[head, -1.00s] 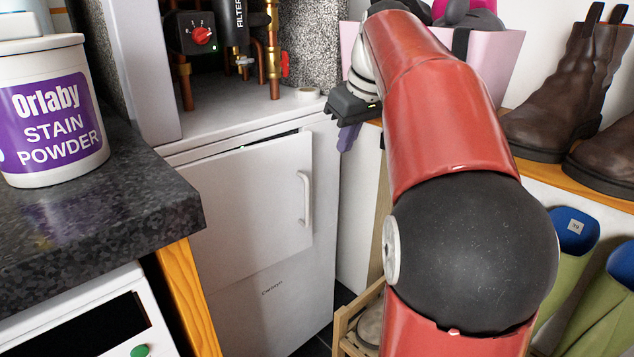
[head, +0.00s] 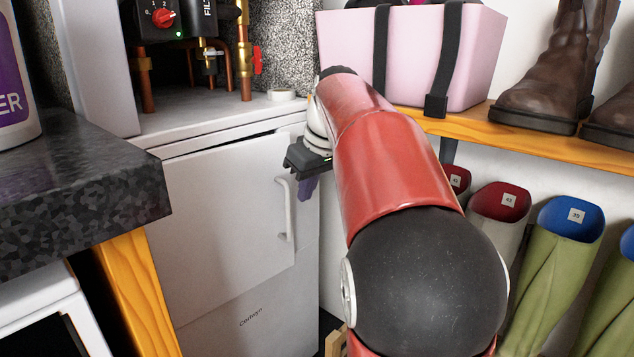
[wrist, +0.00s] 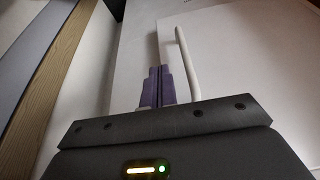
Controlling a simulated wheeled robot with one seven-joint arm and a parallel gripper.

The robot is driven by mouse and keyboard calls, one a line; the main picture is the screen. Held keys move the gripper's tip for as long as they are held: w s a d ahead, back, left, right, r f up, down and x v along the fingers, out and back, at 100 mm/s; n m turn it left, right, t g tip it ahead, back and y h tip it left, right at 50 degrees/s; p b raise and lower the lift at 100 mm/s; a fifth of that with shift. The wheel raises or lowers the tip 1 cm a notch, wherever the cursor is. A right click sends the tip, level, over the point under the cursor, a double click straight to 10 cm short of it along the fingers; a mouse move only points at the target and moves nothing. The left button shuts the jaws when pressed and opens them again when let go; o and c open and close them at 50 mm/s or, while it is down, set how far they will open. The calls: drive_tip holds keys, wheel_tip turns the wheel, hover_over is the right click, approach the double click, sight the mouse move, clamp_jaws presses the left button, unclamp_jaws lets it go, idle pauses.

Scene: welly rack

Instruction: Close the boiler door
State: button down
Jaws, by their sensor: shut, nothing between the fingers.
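The boiler door (head: 215,225) is a white panel on the front of the white boiler (head: 255,325). It stands slightly ajar, with a dark gap along its top edge. Its pale bar handle (head: 284,210) is near the right edge. My gripper (head: 306,188) is just right of the handle, its purple fingers shut and empty. In the wrist view the fingers (wrist: 158,70) are together, with the handle (wrist: 188,65) close to their right and the door (wrist: 240,60) beyond. I cannot tell whether the fingertips touch the door.
A dark speckled worktop (head: 80,185) on an orange wooden leg (head: 138,295) juts in at left. A pink basket (head: 420,60) and brown boots (head: 548,70) stand on a wooden shelf (head: 480,138) at right. Several wellies (head: 560,260) are below it.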

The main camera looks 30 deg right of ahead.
sight(291, 184)
drive_tip(key=shift+w+a, duration=0.2)
drive_tip(key=shift+w, duration=0.4)
drive_tip(key=shift+w+a, duration=0.15)
drive_tip(key=shift+w, duration=0.4)
drive_tip(key=shift+w+r, duration=0.1)
drive_tip(key=shift+w+a+n+p, duration=0.2)
drive_tip(key=shift+w+n+p, duration=0.2)
drive_tip(key=shift+w+p, duration=0.7)
drive_tip(key=shift+s, duration=0.2)
